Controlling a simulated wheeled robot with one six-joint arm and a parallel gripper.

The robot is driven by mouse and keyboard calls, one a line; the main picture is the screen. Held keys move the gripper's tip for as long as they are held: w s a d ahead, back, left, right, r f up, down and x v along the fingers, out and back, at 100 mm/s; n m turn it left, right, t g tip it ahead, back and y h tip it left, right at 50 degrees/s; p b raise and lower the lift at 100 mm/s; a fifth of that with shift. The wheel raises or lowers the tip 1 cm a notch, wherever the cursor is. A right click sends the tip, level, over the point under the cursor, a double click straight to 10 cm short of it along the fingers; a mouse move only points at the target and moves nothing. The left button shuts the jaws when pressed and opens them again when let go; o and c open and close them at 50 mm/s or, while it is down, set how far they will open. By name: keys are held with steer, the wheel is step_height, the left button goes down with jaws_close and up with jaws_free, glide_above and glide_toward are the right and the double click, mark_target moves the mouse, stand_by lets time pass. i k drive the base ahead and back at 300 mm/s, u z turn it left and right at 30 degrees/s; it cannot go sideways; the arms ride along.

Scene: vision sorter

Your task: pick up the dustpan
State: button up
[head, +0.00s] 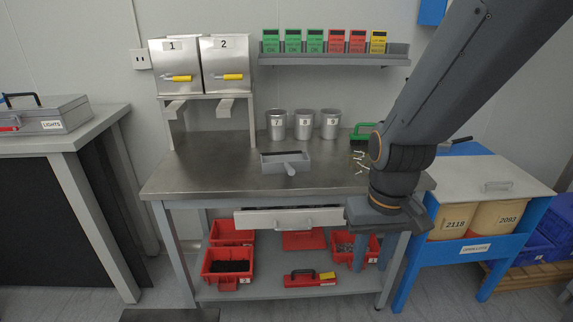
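The dustpan (272,167) looks like a shallow grey pan with a short grey handle. It lies on the metal workbench (215,170), near the middle, with its handle toward the front edge. My gripper (372,262) hangs down in front of the bench's right end, to the right of and nearer than the dustpan, well apart from it. Its two blue-grey fingers are spread with nothing seen between them. My arm covers the right part of the bench.
Three metal cups (303,125) stand behind the dustpan. A green object (361,131) and several small pale bits (358,160) lie to its right. Numbered metal bins (200,68) stand at the back left. A drawer (280,219) sits under the benchtop. The bench's left front is clear.

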mark_target(286, 160)
steer(key=k, duration=0.5)
steer(key=z, duration=0.65)
steer(key=i, duration=0.8)
steer(key=u, duration=1.25)
